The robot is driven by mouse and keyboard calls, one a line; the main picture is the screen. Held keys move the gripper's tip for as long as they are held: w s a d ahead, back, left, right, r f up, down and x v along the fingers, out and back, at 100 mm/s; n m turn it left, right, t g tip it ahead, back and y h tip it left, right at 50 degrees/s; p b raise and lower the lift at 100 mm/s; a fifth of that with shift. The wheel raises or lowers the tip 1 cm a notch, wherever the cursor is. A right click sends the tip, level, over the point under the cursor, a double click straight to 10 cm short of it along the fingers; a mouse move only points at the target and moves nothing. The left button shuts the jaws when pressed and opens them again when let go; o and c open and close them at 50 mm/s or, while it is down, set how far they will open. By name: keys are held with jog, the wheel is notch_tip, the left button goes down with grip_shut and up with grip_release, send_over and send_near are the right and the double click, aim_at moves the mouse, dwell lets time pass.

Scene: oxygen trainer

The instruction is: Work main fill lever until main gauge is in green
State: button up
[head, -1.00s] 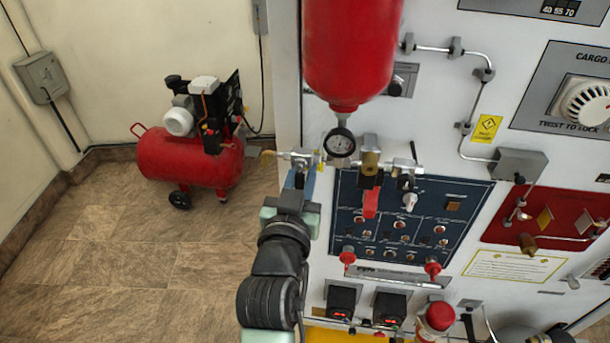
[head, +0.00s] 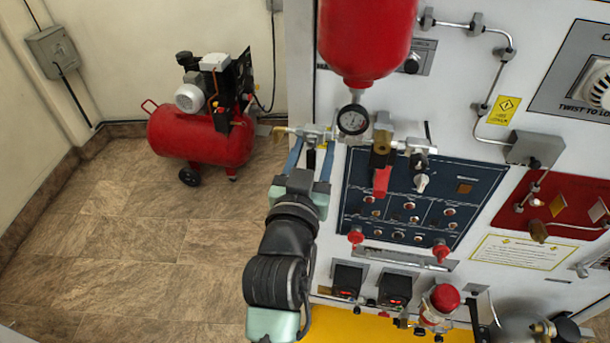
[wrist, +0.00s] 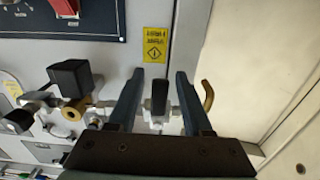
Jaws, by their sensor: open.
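The main gauge (head: 353,119), a small round dial, sits under the red tank (head: 368,40); its needle is too small to read against a green band. Left of it, on the pipe fitting, is a small black handle (head: 311,158), perhaps the main fill lever; I cannot read a label. My gripper (head: 311,148) is open, with one finger on each side of this handle. In the wrist view the black handle (wrist: 160,97) stands between the open fingers of my gripper (wrist: 160,76), with gaps visible on both sides.
A brass hook-shaped pipe end (wrist: 208,95) is close to the right finger. A red compressor (head: 205,138) stands on the otherwise open floor at left.

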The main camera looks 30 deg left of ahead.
jog(key=b+v, duration=0.3)
jog(key=v, duration=0.9)
jog(key=shift+s, duration=0.1)
dwell(1.1)
jog(key=d+r+m+t+h, duration=0.1)
jog(key=d+r+t, duration=0.2)
jog(key=r, duration=0.8)
jog(key=s+d+r+m+t+h, duration=0.1)
jog(key=d+r+t+h, duration=0.1)
jog(key=d+r, duration=0.6)
jog(key=d+r+m+t+h, duration=0.1)
jog(key=d+r+t, duration=0.4)
jog(key=r, duration=1.1)
jog(key=shift+s+d+r+h, duration=0.25)
jog(key=shift+s+h, duration=0.05)
jog(key=shift+h, duration=0.2)
